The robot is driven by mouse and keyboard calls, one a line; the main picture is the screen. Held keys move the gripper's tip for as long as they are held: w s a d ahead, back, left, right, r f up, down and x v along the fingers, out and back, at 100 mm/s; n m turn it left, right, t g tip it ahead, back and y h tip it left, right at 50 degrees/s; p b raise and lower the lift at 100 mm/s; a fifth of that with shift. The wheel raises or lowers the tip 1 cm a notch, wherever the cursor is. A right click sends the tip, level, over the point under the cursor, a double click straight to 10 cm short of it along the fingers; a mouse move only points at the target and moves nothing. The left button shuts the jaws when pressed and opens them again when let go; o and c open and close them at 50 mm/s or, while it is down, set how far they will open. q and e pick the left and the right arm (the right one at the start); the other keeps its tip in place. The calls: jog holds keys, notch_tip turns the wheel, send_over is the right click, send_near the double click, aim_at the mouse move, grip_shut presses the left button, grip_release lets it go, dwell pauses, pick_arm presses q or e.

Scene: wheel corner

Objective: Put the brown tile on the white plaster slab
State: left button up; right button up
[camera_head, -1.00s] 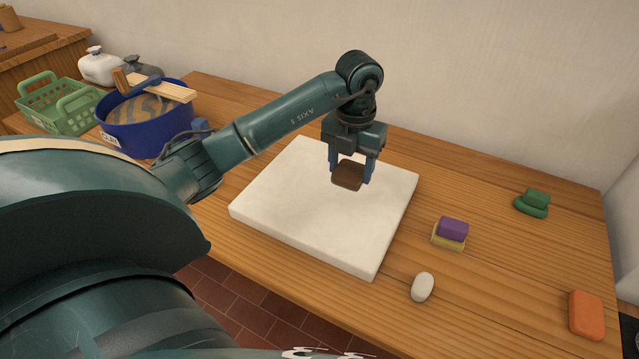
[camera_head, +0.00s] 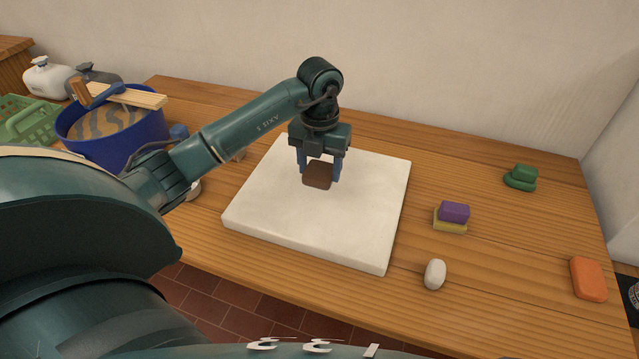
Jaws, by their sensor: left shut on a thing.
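The white plaster slab (camera_head: 300,228) lies flat on the wooden table. My left gripper (camera_head: 319,176) points down over the upper middle of the slab. It is shut on the brown tile (camera_head: 318,175), a small dark brown piece with rounded corners between its blue fingers. The tile is over the slab; I cannot tell whether its lower edge touches the surface. My right gripper is not in view.
On the wooden table (camera_head: 500,260) right of the slab are a purple block (camera_head: 454,211) on a yellow one, a white rounded piece (camera_head: 435,274), green pieces (camera_head: 521,177) and an orange block (camera_head: 588,279). A blue tub (camera_head: 120,144) and green basket (camera_head: 28,122) stand left.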

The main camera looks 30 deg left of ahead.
aim_at(320, 196)
pick_arm(q)
notch_tip(320, 196, down, 5)
jog(key=shift+r, duration=0.1)
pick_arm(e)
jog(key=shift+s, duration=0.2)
pick_arm(q)
jog(key=shift+f, duration=0.25)
jog(key=shift+f, duration=0.15)
jog(key=o, duration=1.1)
jog(key=shift+c, duration=0.2)
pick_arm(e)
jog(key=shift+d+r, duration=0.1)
